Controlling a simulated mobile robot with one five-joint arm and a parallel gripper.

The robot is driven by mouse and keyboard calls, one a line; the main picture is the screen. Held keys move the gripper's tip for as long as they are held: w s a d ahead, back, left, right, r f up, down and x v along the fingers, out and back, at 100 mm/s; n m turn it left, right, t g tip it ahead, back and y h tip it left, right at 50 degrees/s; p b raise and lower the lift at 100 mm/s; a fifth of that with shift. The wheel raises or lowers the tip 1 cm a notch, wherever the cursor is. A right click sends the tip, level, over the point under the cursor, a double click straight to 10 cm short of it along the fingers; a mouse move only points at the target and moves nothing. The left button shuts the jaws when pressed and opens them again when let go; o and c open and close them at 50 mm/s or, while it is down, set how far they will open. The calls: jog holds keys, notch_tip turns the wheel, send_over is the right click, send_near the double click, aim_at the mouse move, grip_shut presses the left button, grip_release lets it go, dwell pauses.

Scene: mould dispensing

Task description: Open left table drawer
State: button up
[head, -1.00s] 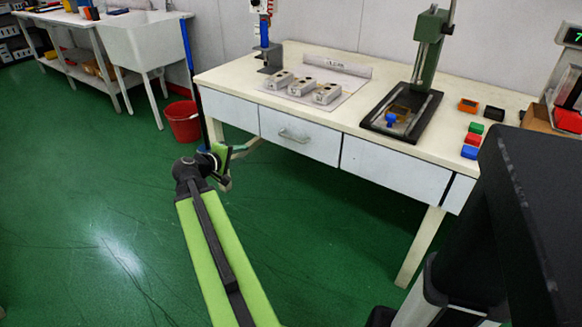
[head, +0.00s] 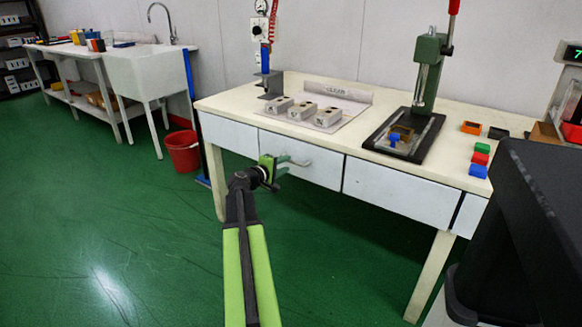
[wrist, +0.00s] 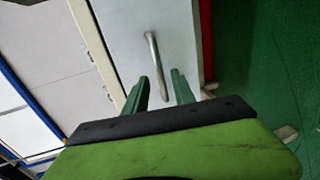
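The white table (head: 215,102) has white drawer fronts under its top. One drawer front (head: 325,172), left of the middle, carries a metal bar handle (head: 297,162), and this drawer looks closed. My green gripper (head: 280,165) is right in front of that handle and covers part of it in the head view. In the wrist view my gripper (wrist: 159,75) is open, with its two dark green fingers apart. The handle (wrist: 153,52) shows ahead of them, its lower end between the fingers in the picture. I cannot tell whether they touch it.
On the tabletop are several grey moulds (head: 301,111), a green press (head: 427,70) on a black base and small coloured blocks (head: 479,160). A red bucket (head: 182,151) stands on the floor at the left. The green floor before the table is clear.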

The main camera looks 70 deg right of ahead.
aim_at(290, 162)
jog(key=x, duration=0.4)
jog(key=shift+d+b, duration=0.35)
jog(key=shift+d, duration=0.05)
jog(key=shift+s, duration=0.1)
grip_shut()
dwell(0.9)
